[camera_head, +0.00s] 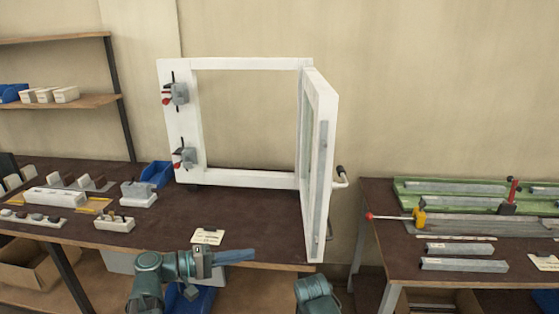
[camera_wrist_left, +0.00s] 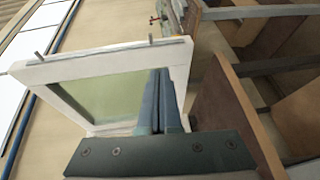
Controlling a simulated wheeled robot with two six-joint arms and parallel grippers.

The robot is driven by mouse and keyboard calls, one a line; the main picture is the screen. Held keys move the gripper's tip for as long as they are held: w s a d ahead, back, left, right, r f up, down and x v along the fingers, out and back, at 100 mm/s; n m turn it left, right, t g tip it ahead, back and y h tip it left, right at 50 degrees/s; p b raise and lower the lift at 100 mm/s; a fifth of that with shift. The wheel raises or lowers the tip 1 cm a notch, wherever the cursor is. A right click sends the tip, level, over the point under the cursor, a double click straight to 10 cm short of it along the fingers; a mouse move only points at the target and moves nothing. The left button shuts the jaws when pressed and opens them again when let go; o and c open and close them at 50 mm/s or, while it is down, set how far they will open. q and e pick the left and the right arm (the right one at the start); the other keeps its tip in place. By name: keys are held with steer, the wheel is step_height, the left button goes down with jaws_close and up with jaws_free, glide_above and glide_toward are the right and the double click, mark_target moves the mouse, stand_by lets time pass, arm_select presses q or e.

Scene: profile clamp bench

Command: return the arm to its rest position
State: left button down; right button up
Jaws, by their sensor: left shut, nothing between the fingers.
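My left arm comes in at the bottom of the head view, over the front edge of the dark bench. Its left gripper (camera_head: 252,254) points right, with its blue-grey fingers together and nothing between them. In the left wrist view the two fingers of the left gripper (camera_wrist_left: 161,74) lie side by side, in front of the white sash (camera_wrist_left: 115,60) in the picture. Another teal link of mine shows at the bottom, right of the left gripper. My right gripper is not in view.
A white window frame (camera_head: 245,180) stands on the bench (camera_head: 120,231), its sash (camera_head: 322,130) swung open toward me. Small fixtures (camera_head: 60,196) and a blue bin (camera_head: 157,174) stand left. A second table (camera_head: 385,235) at right holds metal profiles (camera_head: 463,265).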

arm_select(q)
steer(key=s+d+f+m+g+y+p, duration=0.1)
steer(key=s+d+f+m+g+y, duration=0.4)
steer(key=d+f, duration=0.45)
steer(key=s+a+f+m+g+y+p, duration=0.1)
steer(key=s+a+f+m+g+y, duration=0.1)
steer(key=s+f+y, duration=0.5)
steer(key=m+y, duration=0.1)
steer(key=y, duration=0.3)
steer(key=shift+a+f+m+y+p, duration=0.15)
steer(key=shift+m+y+p, duration=0.15)
steer(key=shift+y, duration=0.1)
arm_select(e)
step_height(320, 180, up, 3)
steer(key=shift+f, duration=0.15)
